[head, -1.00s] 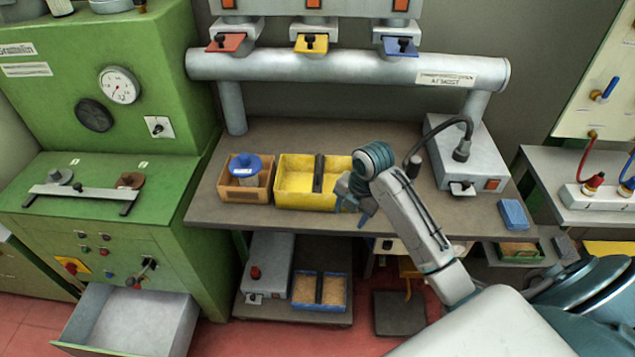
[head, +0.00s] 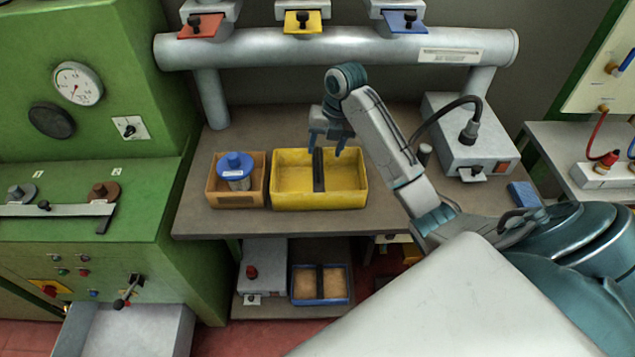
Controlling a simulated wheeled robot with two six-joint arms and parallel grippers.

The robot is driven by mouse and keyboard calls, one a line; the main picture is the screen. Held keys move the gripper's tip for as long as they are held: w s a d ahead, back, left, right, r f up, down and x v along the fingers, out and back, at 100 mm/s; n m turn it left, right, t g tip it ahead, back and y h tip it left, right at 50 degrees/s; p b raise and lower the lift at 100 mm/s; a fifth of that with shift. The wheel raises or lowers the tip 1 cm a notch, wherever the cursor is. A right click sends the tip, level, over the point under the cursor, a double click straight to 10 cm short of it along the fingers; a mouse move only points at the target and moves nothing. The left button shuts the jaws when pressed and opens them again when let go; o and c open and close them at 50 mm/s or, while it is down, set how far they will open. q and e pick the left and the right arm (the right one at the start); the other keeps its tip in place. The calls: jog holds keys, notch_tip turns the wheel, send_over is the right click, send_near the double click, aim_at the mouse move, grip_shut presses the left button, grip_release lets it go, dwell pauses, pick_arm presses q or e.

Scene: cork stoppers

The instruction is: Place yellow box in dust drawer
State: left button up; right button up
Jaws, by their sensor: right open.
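The yellow box (head: 345,198) stands on the bench shelf, with a dark bar across its middle. It looks empty. My right gripper (head: 325,150) is open, with its fingers pointing down just above the box's far side, near the top of the dark bar. I cannot tell whether it touches the bar. An open grey drawer (head: 128,335) sticks out at the bottom of the green machine at lower left, partly cut off by the frame edge. My left gripper is out of view.
An orange box (head: 240,195) with a blue-lidded jar (head: 236,168) stands just left of the yellow box. A grey power unit (head: 470,140) with a cable stands right. A blue box (head: 320,298) with brown contents is on the lower shelf. Bench front is clear.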

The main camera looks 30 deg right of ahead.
aim_at(322, 164)
jog(key=f, duration=0.1)
jog(key=f+b, duration=0.1)
jog(key=f, duration=0.1)
jog(key=shift+w+a, duration=0.2)
jog(key=shift+w, duration=0.1)
jog(key=shift+w+a+f, duration=0.15)
jog(key=shift+f, duration=0.3)
jog(key=shift+s+a+f+p, duration=0.15)
jog(key=shift+s+f+p, duration=0.1)
jog(key=shift+f+p, duration=0.25)
jog(key=shift+s+a+f+p, duration=0.15)
jog(key=shift+s+f+p, duration=0.15)
jog(key=shift+f, duration=0.2)
jog(key=shift+w+a+f, duration=0.1)
jog(key=shift+f, duration=0.5)
jog(key=shift+w+a+f, duration=0.1)
jog(key=shift+f, duration=0.45)
jog(key=shift+d, duration=0.1)
jog(key=c, duration=1)
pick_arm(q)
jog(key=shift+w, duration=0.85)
pick_arm(e)
grip_shut()
